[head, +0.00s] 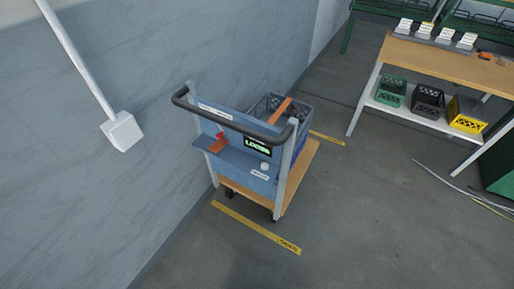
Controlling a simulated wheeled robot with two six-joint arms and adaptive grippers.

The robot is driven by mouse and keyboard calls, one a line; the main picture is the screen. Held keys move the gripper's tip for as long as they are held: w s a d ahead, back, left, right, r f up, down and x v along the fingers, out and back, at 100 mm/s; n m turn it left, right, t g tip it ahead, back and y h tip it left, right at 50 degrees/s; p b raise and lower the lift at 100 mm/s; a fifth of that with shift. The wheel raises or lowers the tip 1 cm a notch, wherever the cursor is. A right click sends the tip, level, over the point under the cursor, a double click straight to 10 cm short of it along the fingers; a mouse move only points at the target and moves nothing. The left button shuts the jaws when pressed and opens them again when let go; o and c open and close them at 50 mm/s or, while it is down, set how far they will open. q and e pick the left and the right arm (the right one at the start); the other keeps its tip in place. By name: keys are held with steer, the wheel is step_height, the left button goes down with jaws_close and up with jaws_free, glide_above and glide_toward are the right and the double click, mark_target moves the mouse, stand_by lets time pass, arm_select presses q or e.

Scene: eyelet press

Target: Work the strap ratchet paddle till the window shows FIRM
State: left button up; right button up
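A cart (290,198) with a blue panel (232,143) and a dark handlebar stands beside the wall. A small red-orange part (218,143), which looks like the ratchet paddle, sits at the left of the panel. Its exact angle is too small to tell. The window (257,145) at the panel's right shows green letters that seem to read LOOSE. An orange strap (281,110) runs over a dark grey crate (265,105) on the cart behind the panel. Neither of my grippers is in view.
A grey wall (150,60) runs close along the cart's left. Yellow floor strips (250,225) lie before and behind the cart. A wooden workbench (440,63) with several crates beneath stands at the right.

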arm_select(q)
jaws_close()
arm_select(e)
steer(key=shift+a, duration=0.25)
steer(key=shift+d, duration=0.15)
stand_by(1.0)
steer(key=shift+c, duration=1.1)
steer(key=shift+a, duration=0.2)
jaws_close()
